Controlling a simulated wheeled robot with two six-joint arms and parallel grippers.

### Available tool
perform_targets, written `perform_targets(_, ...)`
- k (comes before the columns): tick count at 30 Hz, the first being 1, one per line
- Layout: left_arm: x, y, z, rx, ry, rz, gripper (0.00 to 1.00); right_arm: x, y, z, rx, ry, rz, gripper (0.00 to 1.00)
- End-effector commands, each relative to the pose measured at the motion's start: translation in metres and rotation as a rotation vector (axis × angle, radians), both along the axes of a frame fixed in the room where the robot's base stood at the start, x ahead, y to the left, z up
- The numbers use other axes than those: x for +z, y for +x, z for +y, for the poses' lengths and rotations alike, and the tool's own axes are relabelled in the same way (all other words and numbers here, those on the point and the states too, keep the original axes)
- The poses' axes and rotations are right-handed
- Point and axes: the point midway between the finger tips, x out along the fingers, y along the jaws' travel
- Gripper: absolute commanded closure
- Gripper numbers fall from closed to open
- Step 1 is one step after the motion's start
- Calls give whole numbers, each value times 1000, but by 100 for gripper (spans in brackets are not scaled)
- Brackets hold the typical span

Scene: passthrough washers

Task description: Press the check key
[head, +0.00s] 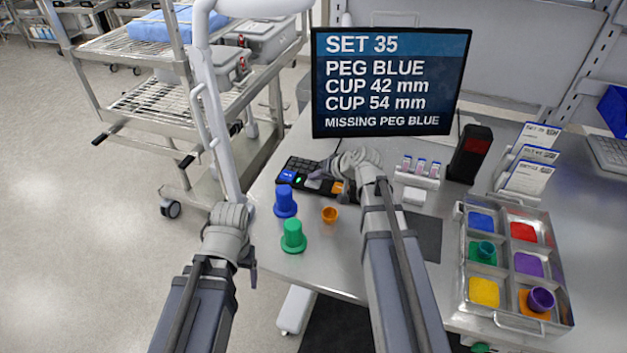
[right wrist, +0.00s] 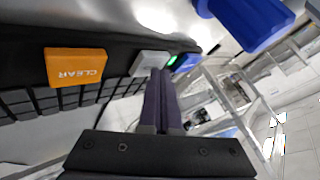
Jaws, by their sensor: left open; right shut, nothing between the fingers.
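The keypad (head: 296,166) is black and lies on the table below the monitor, with an orange key (head: 337,187), a pale grey key (head: 313,183), a green light and a blue key (head: 288,175). In the right wrist view the orange key (right wrist: 75,66) reads CLEAR; the grey key (right wrist: 150,63) and blue key (right wrist: 186,62) show no readable label. My right gripper (head: 318,174) is shut and empty, its tips at the grey key; contact cannot be told. My left gripper (head: 252,270) is open and empty, left of the table's edge.
The monitor (head: 390,85) reads SET 35, PEG BLUE, CUP 42 mm, CUP 54 mm, MISSING PEG BLUE. A blue peg (head: 285,203), green peg (head: 293,237) and orange cup (head: 329,215) stand in front of the keypad. A compartment tray (head: 500,312) sits at the right.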

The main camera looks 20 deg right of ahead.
Motion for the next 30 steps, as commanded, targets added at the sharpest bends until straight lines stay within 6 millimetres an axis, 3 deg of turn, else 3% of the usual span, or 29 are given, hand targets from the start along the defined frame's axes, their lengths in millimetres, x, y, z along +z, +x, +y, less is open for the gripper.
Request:
perform_targets(6, 13, 0, 0, 0, 0, 0, 22, 13, 0, 0, 0, 0, 0, 100)
perform_targets(19, 16, 0, 0, 0, 0, 0, 22, 16, 0, 0, 0, 0, 0, 100)
perform_targets(30, 49, 0, 0, 0, 0, 0, 22, 49, 0, 0, 0, 0, 0, 100)
